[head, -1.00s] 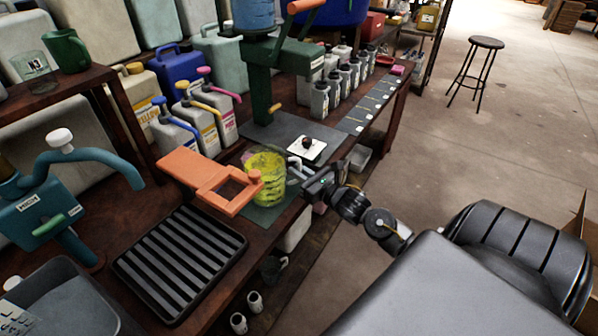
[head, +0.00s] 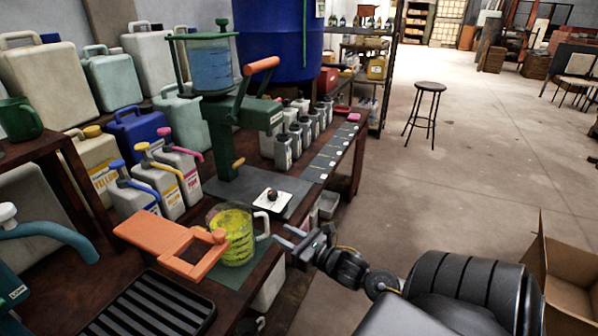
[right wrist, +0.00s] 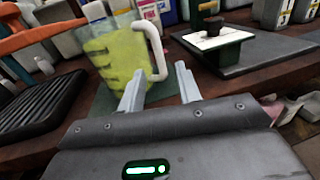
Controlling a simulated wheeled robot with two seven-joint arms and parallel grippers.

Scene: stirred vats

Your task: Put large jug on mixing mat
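My left gripper is not in view.
A black ribbed rack (head: 155,305) lies at the front left. A green press (head: 238,135) and a white scale plate (head: 274,197) stand behind the jug. Pump bottles (head: 160,180) line the back left. The floor (head: 450,190) right of the table is mostly clear.

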